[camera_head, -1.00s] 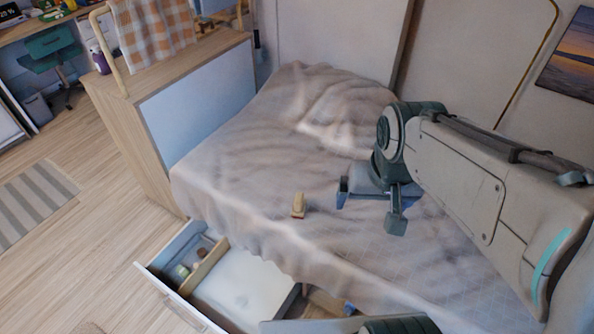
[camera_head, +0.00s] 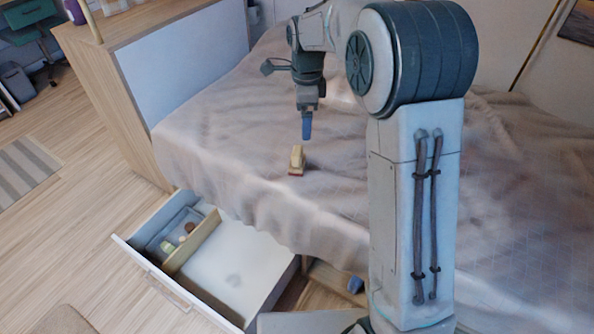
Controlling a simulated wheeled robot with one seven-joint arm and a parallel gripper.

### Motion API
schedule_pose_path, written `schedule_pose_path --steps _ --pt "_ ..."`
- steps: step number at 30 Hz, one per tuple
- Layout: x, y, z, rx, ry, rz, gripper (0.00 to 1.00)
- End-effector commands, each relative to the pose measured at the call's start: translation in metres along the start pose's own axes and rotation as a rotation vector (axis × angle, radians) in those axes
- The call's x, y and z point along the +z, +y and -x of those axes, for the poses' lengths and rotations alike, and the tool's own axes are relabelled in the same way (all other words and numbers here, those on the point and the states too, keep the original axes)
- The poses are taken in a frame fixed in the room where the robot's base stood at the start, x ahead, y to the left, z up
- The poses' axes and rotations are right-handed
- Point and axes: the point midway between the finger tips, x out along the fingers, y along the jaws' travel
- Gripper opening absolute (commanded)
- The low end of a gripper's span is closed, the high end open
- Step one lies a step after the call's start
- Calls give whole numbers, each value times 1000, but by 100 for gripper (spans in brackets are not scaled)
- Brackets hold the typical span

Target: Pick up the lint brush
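A small tan block-shaped object with a reddish bottom edge (camera_head: 297,161), which looks like the lint brush, sits on the bed's beige blanket (camera_head: 225,150) near its front edge. My gripper (camera_head: 307,128) hangs pointing down just above and behind it, with a blue fingertip showing. A gap seems to show between the fingertip and the brush. The gripper is seen edge-on, so its opening is hidden.
An open drawer (camera_head: 192,308) juts out below the bed, with small items in its left compartment. A wooden cabinet (camera_head: 128,115) stands left of the bed. A small blue object (camera_head: 355,284) lies beneath the bed's edge. The wood floor at left is mostly clear.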

Motion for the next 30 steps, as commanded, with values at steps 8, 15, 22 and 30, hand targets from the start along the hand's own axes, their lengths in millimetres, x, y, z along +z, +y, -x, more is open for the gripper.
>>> schedule_pose_path --steps 8,15,22,30 --pt "17 -24 -48 24 6 -181 94" --pt "18 -23 -89 28 6 -188 94" --pt "17 -22 -125 26 7 -188 94" --pt "16 -21 -141 26 6 -188 94"
